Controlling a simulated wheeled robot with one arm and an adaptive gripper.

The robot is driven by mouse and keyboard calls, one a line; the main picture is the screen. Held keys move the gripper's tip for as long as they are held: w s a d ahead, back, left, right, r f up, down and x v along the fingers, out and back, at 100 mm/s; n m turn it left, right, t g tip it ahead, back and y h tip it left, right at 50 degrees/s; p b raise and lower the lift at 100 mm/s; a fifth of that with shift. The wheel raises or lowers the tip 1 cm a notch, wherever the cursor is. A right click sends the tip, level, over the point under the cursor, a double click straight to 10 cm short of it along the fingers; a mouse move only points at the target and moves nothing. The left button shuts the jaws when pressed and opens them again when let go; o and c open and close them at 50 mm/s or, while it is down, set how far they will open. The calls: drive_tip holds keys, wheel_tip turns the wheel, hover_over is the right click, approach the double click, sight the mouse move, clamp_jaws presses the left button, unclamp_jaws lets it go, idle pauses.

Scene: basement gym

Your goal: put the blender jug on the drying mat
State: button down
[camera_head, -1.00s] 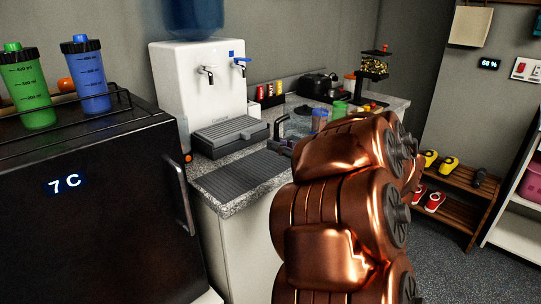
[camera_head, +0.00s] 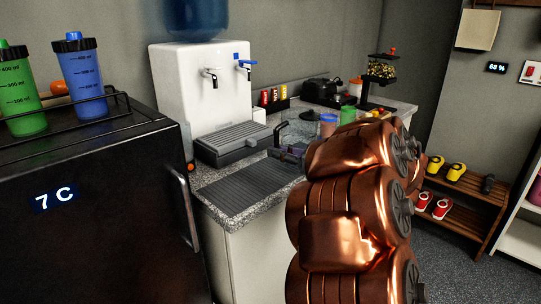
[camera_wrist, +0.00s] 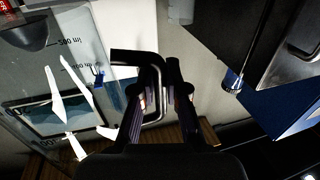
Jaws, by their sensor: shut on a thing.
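The blender jug (camera_wrist: 70,85) is a clear grey vessel with volume marks, appearing upside down at the left of the wrist view. Its black bent handle (camera_wrist: 135,57) reaches into the middle. My gripper (camera_wrist: 157,92) is shut on that handle. The drying mat (camera_head: 247,186) seems to be the dark ribbed mat lying flat and bare on the speckled counter in the head view. My copper-coloured arm fills the lower right there and hides my gripper and the jug.
A black fridge (camera_head: 90,210) with two bottles on top stands left of the counter. Behind the mat are a white water dispenser (camera_head: 203,85) with a drip tray (camera_head: 233,142) and a tap (camera_head: 281,136). Cups (camera_head: 328,124) stand farther back. A shoe rack (camera_head: 455,205) is right.

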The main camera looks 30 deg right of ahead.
drive_tip(key=shift+w+d+f+b, duration=0.2)
drive_tip(key=shift+w+f, duration=0.5)
drive_tip(key=shift+w, duration=0.5)
drive_tip(key=shift+w+d+f+b, duration=0.1)
drive_tip(key=shift+w+d+f, duration=0.25)
drive_tip(key=shift+w+f, duration=0.55)
drive_tip(key=shift+w+d+f+b, duration=0.2)
drive_tip(key=shift+w+f, duration=0.25)
drive_tip(key=shift+w, duration=1)
drive_tip(key=shift+f, duration=0.1)
drive_tip(key=c, duration=1.2)
unclamp_jaws()
drive_tip(key=shift+f, duration=0.1)
drive_tip(key=shift+s+d, duration=0.2)
drive_tip(key=shift+s, duration=0.05)
drive_tip(key=v, duration=1.1)
drive_tip(key=shift+s+p, duration=0.2)
drive_tip(key=shift+p, duration=0.25)
drive_tip(key=shift+s, duration=0.1)
